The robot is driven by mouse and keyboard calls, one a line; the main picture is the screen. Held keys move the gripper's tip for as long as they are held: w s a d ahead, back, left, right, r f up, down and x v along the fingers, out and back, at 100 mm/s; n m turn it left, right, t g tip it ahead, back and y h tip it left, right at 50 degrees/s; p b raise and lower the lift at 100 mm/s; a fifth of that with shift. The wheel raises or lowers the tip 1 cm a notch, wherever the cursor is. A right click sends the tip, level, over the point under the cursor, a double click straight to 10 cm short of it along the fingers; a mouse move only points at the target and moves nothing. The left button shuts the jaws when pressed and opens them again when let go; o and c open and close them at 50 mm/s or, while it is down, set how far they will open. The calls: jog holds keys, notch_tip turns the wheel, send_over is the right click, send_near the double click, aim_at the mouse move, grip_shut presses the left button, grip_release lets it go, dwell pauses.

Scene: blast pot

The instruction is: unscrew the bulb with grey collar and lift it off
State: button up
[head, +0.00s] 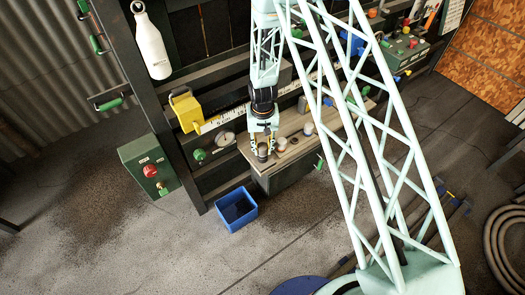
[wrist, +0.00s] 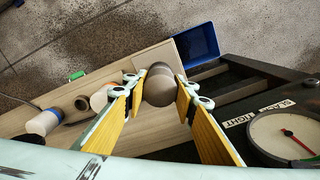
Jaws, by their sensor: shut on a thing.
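My gripper (head: 263,153) is low over the left end of the wooden-topped bench. In the wrist view its two yellow-padded fingers (wrist: 161,80) stand on either side of a grey-brown round bulb (wrist: 158,88) and are shut on it. The bulb appears upright over the bench top. Its collar is hidden from above, so I cannot tell the collar's colour. In the head view the fingers mostly cover the bulb.
The wooden bench top (wrist: 105,77) also bears a pale round piece (wrist: 100,98), a dark round one (wrist: 82,103) and a white-and-blue one (wrist: 43,123). A blue bin (head: 237,210) stands on the floor beside the bench. A gauge (head: 226,139) is close to my gripper.

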aim_at(262, 146)
jog(key=n, duration=0.3)
jog(key=o, duration=0.9)
jog(key=shift+r, duration=0.15)
jog(key=shift+r, duration=5.85)
jog(key=shift+c, duration=0.9)
